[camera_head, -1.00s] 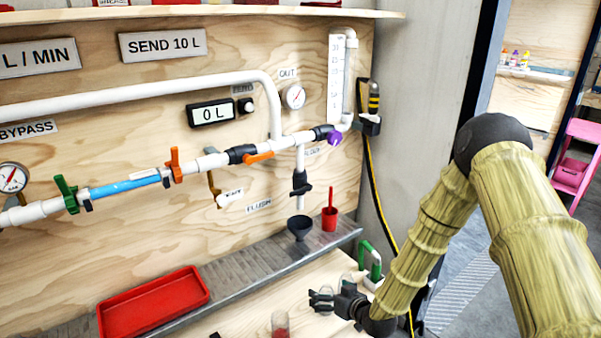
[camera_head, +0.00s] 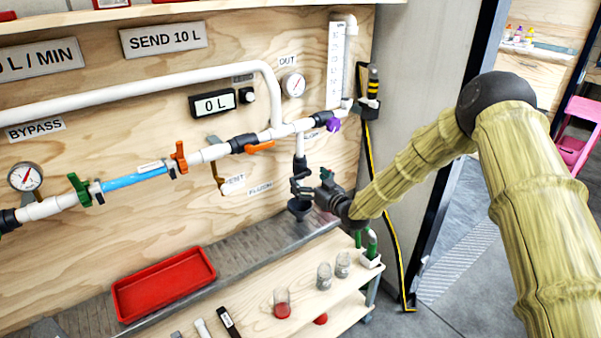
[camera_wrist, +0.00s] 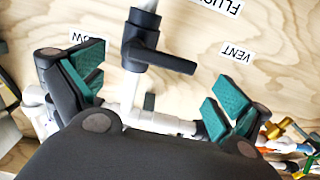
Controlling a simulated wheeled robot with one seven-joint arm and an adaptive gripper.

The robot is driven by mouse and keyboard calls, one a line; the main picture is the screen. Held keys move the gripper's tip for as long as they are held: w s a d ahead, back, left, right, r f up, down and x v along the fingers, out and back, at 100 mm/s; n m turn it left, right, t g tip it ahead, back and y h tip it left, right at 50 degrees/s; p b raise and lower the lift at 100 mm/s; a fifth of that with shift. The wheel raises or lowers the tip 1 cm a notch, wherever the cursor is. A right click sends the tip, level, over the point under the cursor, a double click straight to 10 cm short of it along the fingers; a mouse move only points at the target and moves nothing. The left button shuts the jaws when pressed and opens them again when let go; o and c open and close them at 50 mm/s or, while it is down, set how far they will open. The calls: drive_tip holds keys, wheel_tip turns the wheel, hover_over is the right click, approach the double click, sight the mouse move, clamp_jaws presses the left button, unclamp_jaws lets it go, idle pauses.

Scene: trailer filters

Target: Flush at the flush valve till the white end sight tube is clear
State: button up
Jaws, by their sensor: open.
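In the wrist view my gripper (camera_wrist: 158,88) is open, with one teal pad on each side; the lever lies beyond and between the fingers, and I see no contact. The white end sight tube (camera_head: 351,65) stands upright by its scale board; its contents are too small to tell.
A purple-handled valve (camera_head: 333,124) is above my gripper. Orange (camera_head: 180,157) and green (camera_head: 79,189) handles lie along the pipe to the left. A red tray (camera_head: 163,284) is on the metal ledge. Jars (camera_head: 324,276) stand on the wooden cart below.

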sight(301, 175)
drive_tip(key=shift+p+x, duration=0.35)
drive_tip(key=shift+x, duration=1.85)
drive_tip(key=c, duration=1.5)
drive_tip(key=shift+o, duration=0.2)
drive_tip(key=shift+d, duration=0.1)
